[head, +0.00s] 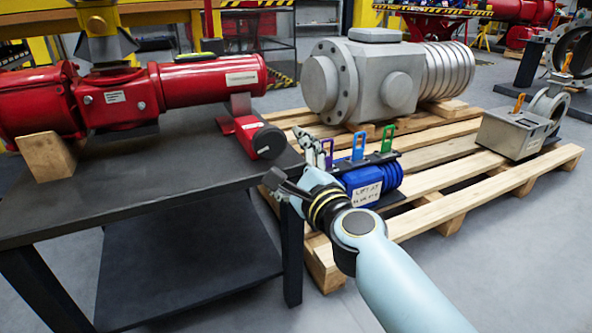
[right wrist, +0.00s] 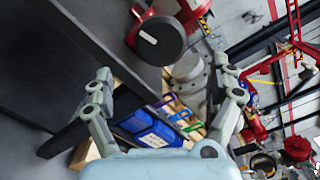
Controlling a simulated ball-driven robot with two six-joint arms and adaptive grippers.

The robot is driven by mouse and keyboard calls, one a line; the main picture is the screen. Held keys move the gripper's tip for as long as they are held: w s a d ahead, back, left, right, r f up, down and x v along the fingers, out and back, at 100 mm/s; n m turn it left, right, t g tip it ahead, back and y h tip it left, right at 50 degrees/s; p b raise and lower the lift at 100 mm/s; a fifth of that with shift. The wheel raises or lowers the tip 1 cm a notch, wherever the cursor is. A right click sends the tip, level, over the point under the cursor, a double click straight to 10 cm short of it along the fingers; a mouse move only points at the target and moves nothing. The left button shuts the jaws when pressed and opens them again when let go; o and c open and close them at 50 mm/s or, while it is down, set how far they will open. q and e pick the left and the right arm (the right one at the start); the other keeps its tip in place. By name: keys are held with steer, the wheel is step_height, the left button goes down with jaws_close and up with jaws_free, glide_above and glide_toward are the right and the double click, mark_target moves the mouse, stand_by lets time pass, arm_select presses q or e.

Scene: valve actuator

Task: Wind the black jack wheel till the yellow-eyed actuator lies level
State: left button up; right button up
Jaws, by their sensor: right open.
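The red actuator (head: 200,85) lies along the dark table at the left, with a yellow part (head: 98,22) rising from its middle. Its cylinder looks slightly raised at the right, but perspective makes the tilt hard to judge. A red jack (head: 238,124) stands under the right end, with a grey post between them. The black jack wheel (head: 268,142) faces the table's right edge; it shows with a pale mark in the right wrist view (right wrist: 160,42). My right gripper (head: 292,162) is open and empty, in front of the wheel and apart from it. My left gripper is not in view.
A wooden block (head: 46,156) supports the actuator's left end on the table (head: 150,190). A pallet (head: 440,210) at the right holds a large grey valve body (head: 375,80), a blue ribbed unit (head: 388,178) with coloured eyes, and a grey box (head: 515,135).

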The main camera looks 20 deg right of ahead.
steer(key=shift+s+d, duration=0.1)
steer(key=shift+s, duration=1.75)
